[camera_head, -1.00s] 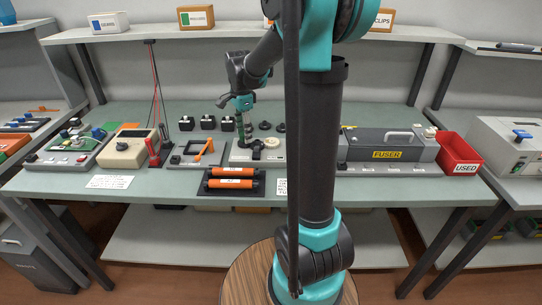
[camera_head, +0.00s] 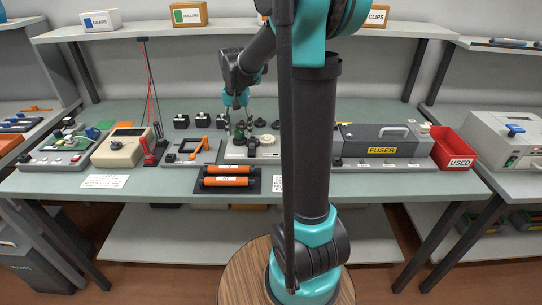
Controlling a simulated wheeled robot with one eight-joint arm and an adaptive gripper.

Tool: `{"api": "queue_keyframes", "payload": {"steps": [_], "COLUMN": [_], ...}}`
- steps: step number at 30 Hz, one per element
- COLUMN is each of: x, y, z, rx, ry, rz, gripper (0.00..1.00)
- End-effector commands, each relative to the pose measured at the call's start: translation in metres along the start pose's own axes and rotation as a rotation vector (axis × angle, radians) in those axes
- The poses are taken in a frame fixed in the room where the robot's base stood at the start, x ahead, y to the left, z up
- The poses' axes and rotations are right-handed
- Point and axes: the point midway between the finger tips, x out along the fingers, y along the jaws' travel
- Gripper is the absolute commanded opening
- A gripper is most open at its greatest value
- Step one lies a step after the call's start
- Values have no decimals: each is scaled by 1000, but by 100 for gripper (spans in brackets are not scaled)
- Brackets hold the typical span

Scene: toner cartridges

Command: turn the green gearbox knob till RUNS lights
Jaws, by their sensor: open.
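The gearbox unit (camera_head: 236,153) is a pale base on the middle of the bench, with dark parts and a cream round part (camera_head: 267,139) on top. A small dark green shape (camera_head: 239,133) shows on it below my gripper; it may be the green knob. My gripper (camera_head: 238,125) points down over the unit's left part, with its fingers apart around or just above that shape. Contact is too small to tell. I cannot read a RUNS label or make out a lit lamp. My own arm hides the bench to the unit's right.
Left of the unit are a grey fixture with an orange handle (camera_head: 201,148), a beige meter (camera_head: 121,146) and a board (camera_head: 58,152). Orange rollers (camera_head: 227,181) lie in front. The fuser (camera_head: 385,143) and red USED bin (camera_head: 453,149) are at right. Black blocks and dark wheels stand behind.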

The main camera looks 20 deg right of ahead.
Motion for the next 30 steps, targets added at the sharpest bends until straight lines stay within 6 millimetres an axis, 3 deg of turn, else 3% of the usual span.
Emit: {"api": "queue_keyframes", "payload": {"steps": [5,18,27,30], "x": [0,0,0,0], "y": [0,0,0,0], "z": [0,0,0,0], "rx": [-76,-575,-626,-625], "ry": [0,0,0,0], "rz": [0,0,0,0], "gripper": [52,52,52,41]}}
